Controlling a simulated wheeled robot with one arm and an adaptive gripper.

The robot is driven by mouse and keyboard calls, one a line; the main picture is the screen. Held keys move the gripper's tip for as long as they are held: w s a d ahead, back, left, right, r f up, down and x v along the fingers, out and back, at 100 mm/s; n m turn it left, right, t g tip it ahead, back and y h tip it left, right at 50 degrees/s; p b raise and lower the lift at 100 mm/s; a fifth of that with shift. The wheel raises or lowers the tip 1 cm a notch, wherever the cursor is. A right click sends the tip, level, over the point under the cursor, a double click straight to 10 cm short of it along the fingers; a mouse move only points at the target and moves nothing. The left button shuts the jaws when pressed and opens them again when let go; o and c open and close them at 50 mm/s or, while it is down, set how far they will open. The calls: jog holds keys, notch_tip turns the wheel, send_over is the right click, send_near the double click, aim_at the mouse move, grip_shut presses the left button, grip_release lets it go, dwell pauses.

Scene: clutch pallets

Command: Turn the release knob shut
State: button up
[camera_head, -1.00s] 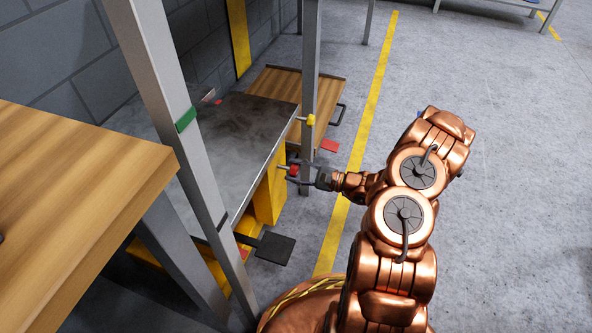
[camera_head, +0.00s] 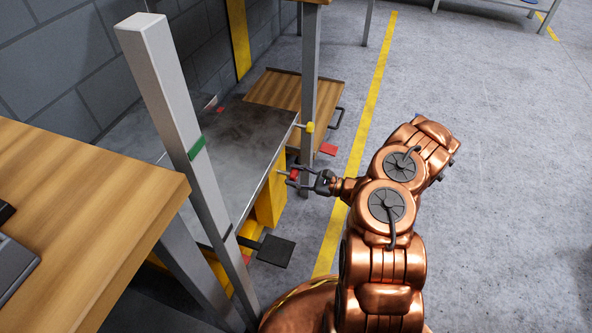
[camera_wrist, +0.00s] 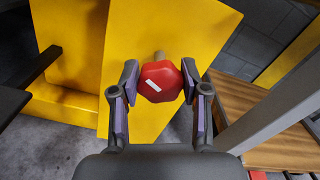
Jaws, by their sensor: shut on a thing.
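The release knob (camera_wrist: 160,82) is red and faceted, with a short white mark on its face, tilted down to the right in the wrist view. It sits on a metal stem in front of a yellow housing (camera_wrist: 143,30). My gripper (camera_wrist: 160,78) has one finger on each side of the knob and is shut on it. In the head view the red knob (camera_head: 293,174) shows small at the tips of my gripper (camera_head: 299,178), beside the yellow body (camera_head: 270,200) under the grey metal top.
A black pedal (camera_head: 276,250) juts out below. A grey post (camera_head: 180,120) and wooden table (camera_head: 90,200) stand at left. The floor at right is clear.

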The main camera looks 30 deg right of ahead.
jog(key=m+p, duration=0.2)
jog(key=m, duration=0.3)
jog(key=shift+w+m, duration=0.1)
jog(key=shift+m, duration=0.3)
jog(key=m, duration=0.6)
jog(key=shift+w+d+p, duration=0.1)
jog(key=shift+p, duration=0.25)
jog(key=shift+m, duration=0.4)
jog(key=o, duration=1.1)
jog(key=shift+o, duration=0.2)
jog(key=shift+d, duration=0.1)
jog(key=v, duration=1.2)
